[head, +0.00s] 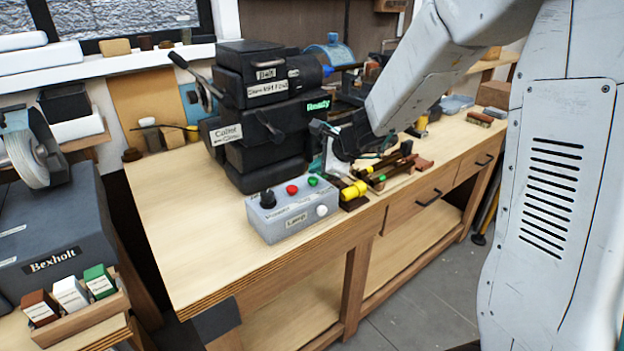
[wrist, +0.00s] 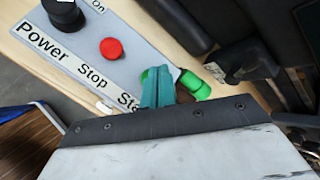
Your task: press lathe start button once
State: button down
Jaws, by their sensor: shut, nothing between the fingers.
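The grey control box (head: 280,227) stands at the front edge of the bench, in front of the black lathe (head: 262,150). Its top bears a black knob, a red button (head: 292,190) and a green button (head: 313,181). In the wrist view the red button (wrist: 111,48) sits by the "Stop" label, and the label by the green button (wrist: 146,75) reads "Sta", the rest hidden. My gripper (head: 317,165) is shut and empty, its teal fingers pointing down over the green button. In the wrist view the fingertips (wrist: 157,72) partly cover that button; I cannot tell whether they touch it.
A white button (head: 322,210) labelled "Lamp" is on the box front. Yellow-ended and dark tools (head: 380,172) lie right of the box. A green display on the lathe reads "Ready". The bench top (head: 190,230) left of the box is clear.

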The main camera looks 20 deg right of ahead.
jog(key=shift+f, duration=0.15)
dwell(0.4)
jog(key=shift+f, duration=0.3)
